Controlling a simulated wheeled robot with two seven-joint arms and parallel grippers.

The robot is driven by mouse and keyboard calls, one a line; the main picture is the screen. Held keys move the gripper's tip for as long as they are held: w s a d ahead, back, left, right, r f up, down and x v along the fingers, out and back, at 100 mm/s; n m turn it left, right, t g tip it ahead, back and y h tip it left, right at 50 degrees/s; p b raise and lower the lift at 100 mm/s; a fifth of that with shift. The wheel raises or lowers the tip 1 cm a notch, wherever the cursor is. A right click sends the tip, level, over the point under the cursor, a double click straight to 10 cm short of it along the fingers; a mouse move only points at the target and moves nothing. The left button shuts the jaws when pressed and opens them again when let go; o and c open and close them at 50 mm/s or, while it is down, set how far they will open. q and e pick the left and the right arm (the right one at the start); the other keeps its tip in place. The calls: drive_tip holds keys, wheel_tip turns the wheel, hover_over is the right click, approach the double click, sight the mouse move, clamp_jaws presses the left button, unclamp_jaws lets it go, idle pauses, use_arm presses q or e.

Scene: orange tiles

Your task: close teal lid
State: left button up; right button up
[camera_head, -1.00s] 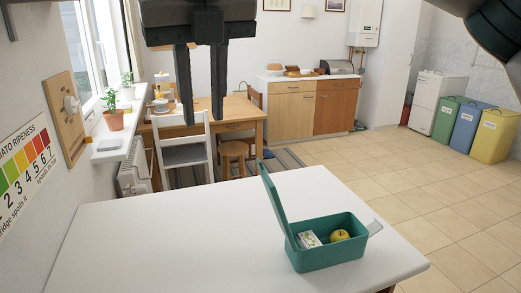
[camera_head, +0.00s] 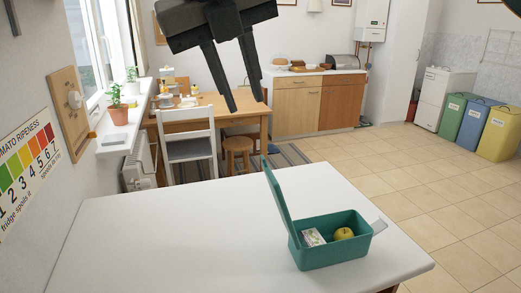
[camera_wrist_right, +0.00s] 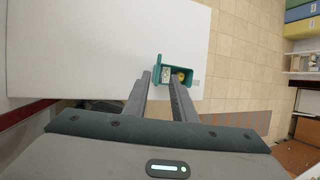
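A teal box (camera_head: 330,256) sits near the right edge of the white table (camera_head: 170,240). Its teal lid (camera_head: 276,200) stands raised on the box's left side, leaning slightly left. Inside are a yellow apple (camera_head: 343,234) and a small pale packet (camera_head: 313,238). A pale flap (camera_head: 379,227) sticks out at the box's right end. My right gripper (camera_head: 245,104) is open and empty, in the air above and left of the lid in the head view. In the right wrist view, its open fingers (camera_wrist_right: 160,78) point toward the box (camera_wrist_right: 187,67). My left gripper is not in view.
The tabletop left of the box is clear. A white chair (camera_head: 190,140), a wooden stool (camera_head: 238,150) and a wooden table (camera_head: 240,115) stand behind. The window wall with a potted plant (camera_head: 117,108) is at the left. Coloured bins (camera_head: 470,125) stand far right.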

sight(263, 157)
use_arm(q)
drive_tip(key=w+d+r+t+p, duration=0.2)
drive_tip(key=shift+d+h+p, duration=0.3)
drive_tip(key=shift+p, duration=0.05)
use_arm(e)
drive_tip(key=x, duration=1.5)
drive_tip(key=shift+f, duration=0.25)
clamp_jaws()
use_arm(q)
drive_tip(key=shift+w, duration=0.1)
